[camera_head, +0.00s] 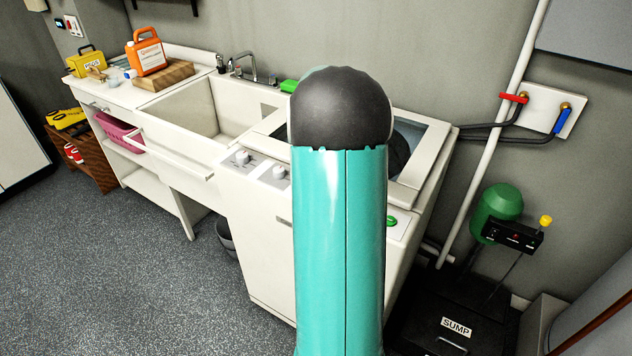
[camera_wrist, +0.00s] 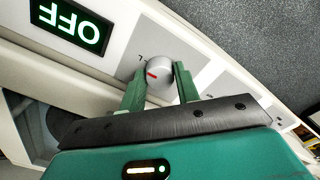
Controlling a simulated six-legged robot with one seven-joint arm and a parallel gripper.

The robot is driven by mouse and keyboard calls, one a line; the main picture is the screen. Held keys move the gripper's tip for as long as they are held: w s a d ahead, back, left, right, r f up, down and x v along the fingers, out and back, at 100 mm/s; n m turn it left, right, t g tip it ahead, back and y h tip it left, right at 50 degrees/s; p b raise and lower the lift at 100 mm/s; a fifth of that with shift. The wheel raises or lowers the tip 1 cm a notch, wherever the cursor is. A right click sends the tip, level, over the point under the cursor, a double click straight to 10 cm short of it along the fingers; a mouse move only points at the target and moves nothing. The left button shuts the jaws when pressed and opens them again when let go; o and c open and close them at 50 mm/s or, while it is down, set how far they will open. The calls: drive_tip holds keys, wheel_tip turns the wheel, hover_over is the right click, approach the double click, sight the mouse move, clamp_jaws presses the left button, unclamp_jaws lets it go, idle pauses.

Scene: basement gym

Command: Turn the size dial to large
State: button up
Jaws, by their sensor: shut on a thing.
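A round silver dial (camera_wrist: 160,78) with a red mark sits on the washer's white control panel in the wrist view. My gripper (camera_wrist: 160,84) is shut on it, one green finger on each side. The red mark lies on the left part of the dial's face. A small dark letter, like an upside-down L, is printed just beyond the dial's upper left edge. In the head view my teal arm covers the gripper and part of the panel of the white washer (camera_head: 262,235). Two white dials (camera_head: 242,156) (camera_head: 279,171) show left of the arm.
A lit display (camera_wrist: 68,22) reads OFF, upside down, left of the held dial. A sink (camera_head: 190,115) and a counter with an orange jug (camera_head: 146,52) stand left of the washer. A sump lid (camera_head: 455,325) and pipes lie right. The floor at left is clear.

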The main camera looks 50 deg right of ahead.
drive_tip(key=o, duration=1)
drive_tip(key=shift+c, duration=0.2)
drive_tip(key=shift+r, duration=0.15)
wheel_tip(320, 180, up, 14)
drive_tip(key=shift+f, duration=0.2)
drive_tip(key=shift+a, duration=0.1)
